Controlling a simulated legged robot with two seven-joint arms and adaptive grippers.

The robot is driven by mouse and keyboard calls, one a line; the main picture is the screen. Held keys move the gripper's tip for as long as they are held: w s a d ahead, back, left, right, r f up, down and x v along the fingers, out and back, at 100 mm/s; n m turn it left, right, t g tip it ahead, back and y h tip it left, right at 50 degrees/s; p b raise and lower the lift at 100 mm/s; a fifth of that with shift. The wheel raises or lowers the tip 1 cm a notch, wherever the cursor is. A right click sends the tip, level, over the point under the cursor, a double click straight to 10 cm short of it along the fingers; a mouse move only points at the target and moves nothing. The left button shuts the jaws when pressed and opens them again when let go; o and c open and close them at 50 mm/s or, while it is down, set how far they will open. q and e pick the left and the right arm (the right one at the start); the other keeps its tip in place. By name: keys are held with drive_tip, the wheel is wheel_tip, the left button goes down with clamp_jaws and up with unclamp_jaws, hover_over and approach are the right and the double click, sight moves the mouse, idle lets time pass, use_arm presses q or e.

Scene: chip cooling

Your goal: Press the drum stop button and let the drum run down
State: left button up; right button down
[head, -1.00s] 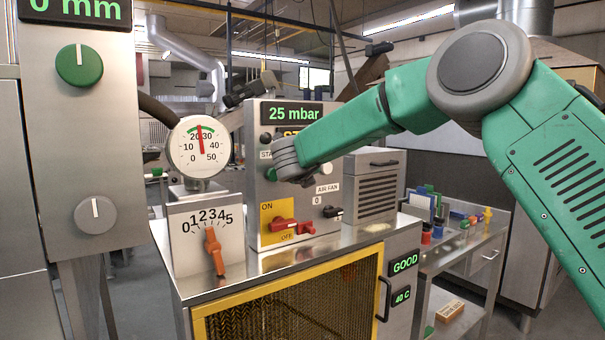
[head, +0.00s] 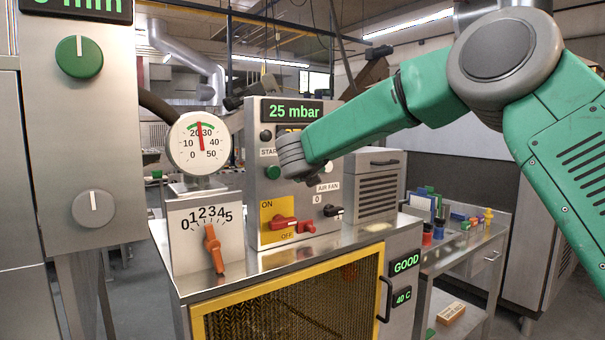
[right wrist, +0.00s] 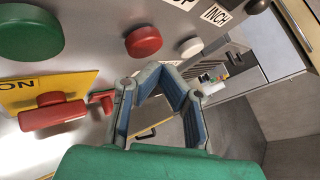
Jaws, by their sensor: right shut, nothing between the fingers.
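The control panel (head: 257,225) stands on the steel cabinet and its display reads 25 mbar. The round red stop button (right wrist: 143,41) shows in the right wrist view, left of the white inch button (right wrist: 191,48) and right of the large green start button (right wrist: 28,32). In the head view the green start button (head: 273,172) is visible, while my right wrist hides the stop button. My right gripper (right wrist: 162,72) is shut and empty, its tips appearing just below the red button. I cannot tell whether they touch it. My left gripper is out of view.
A red on/off switch (head: 284,223) and the air fan knob (head: 333,212) sit low on the panel. A round gauge (head: 199,143) points about midway between 20 and 30. An orange lever (head: 213,247) stands in front. A side bench (head: 482,238) is at right.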

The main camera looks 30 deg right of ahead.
drive_tip(key=s+b, duration=0.3)
drive_tip(key=s, duration=0.2)
drive_tip(key=shift+d, duration=0.2)
drive_tip(key=shift+f, duration=0.1)
idle(0.7)
